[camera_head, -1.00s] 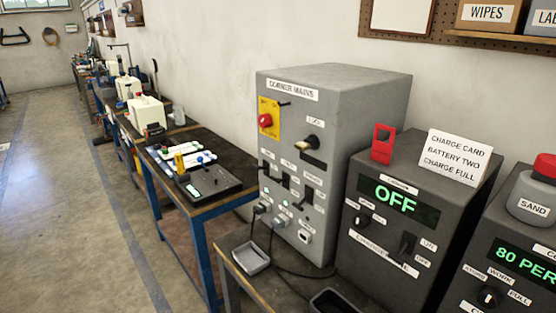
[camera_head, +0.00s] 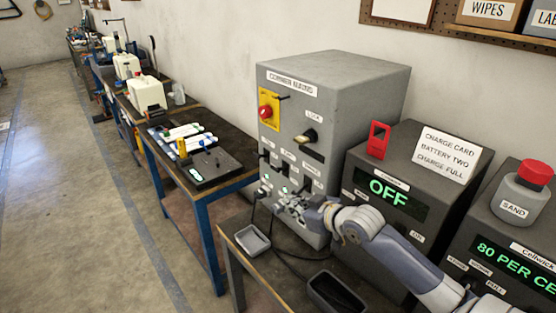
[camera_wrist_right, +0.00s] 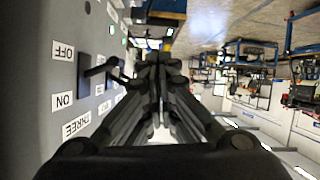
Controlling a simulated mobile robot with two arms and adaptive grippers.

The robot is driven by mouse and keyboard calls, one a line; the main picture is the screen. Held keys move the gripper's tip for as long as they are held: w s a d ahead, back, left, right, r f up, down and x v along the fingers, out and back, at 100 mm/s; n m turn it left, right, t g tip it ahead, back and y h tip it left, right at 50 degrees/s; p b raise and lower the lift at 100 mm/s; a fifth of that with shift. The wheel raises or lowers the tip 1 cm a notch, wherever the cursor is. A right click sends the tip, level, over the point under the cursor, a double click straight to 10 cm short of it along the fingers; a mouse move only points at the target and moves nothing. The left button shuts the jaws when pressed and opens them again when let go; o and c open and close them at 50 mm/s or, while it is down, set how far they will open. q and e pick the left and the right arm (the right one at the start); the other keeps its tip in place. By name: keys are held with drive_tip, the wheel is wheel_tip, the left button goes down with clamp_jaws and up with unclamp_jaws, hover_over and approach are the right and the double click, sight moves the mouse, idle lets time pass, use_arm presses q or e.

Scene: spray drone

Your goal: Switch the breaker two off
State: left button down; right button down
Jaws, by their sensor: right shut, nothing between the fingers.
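The grey cabinet labelled CORNER MAINS (camera_head: 345,105) stands at the back of the bench. A row of small black breaker switches (camera_head: 285,170) is on its lower front; their labels are too small to read in the head view. My right gripper (camera_head: 283,203) is shut and empty, just in front of the cabinet's lower front, covering part of it. In the right wrist view, the gripper (camera_wrist_right: 160,62) has its fingers together beside the panel. A black lever (camera_wrist_right: 97,70) sticks out left of the fingertips, near OFF, ON and THREE labels. Breaker two's setting cannot be told.
A charger box with a green OFF display (camera_head: 390,192) stands right of the cabinet. A grey tray (camera_head: 252,240) and a dark tray (camera_head: 335,292) lie in front, with cables between. A red knob on yellow (camera_head: 266,111) is higher on the cabinet. Open floor lies left.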

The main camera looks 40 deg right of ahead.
use_arm(q)
drive_tip(key=shift+s, duration=0.1)
use_arm(e)
drive_tip(key=w+d+r+t, duration=0.2)
drive_tip(key=w+d+r, duration=0.1)
drive_tip(key=r, duration=0.5)
drive_tip(key=shift+d+r, duration=0.3)
drive_tip(key=shift+d, duration=0.3)
use_arm(q)
drive_tip(key=shift+r, duration=0.1)
use_arm(e)
drive_tip(key=shift+w, duration=0.2)
